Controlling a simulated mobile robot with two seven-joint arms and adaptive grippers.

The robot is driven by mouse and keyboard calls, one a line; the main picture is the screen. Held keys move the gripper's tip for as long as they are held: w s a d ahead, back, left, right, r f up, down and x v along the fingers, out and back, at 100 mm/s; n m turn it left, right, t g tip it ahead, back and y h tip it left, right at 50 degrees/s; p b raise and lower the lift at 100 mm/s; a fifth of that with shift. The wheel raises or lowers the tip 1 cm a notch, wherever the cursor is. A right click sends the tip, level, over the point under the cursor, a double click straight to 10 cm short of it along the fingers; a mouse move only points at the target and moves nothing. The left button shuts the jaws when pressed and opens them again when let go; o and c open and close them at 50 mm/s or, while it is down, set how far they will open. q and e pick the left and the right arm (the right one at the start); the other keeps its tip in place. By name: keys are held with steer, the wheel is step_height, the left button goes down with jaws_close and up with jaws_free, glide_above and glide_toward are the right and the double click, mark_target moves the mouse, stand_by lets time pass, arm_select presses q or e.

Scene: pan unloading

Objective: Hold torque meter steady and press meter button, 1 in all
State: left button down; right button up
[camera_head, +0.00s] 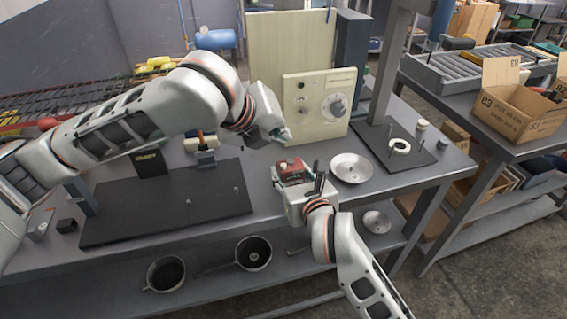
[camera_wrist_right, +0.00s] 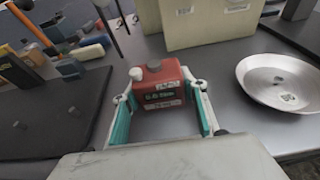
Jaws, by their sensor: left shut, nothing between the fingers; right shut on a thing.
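The torque meter (camera_head: 292,171) is a small red box with a dark lower front. In the right wrist view the meter (camera_wrist_right: 162,88) shows a white round knob or button at its upper left and a dark knob on top. My right gripper (camera_head: 297,184) is shut on the meter, with its teal-lined fingers (camera_wrist_right: 163,118) on either side; the meter looks upright. My left gripper (camera_head: 283,134) is shut and empty, above and slightly left of the meter, apart from it. I cannot tell exactly which part is the button to press.
A shallow metal dish (camera_head: 351,168) lies right of the meter. A cream panel with a dial (camera_head: 319,103) stands behind. A dark mat (camera_head: 165,205) with upright fixtures lies to the left. A grey base plate (camera_head: 400,148) carries a post and a white ring (camera_head: 399,146).

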steer(key=o, duration=1.4)
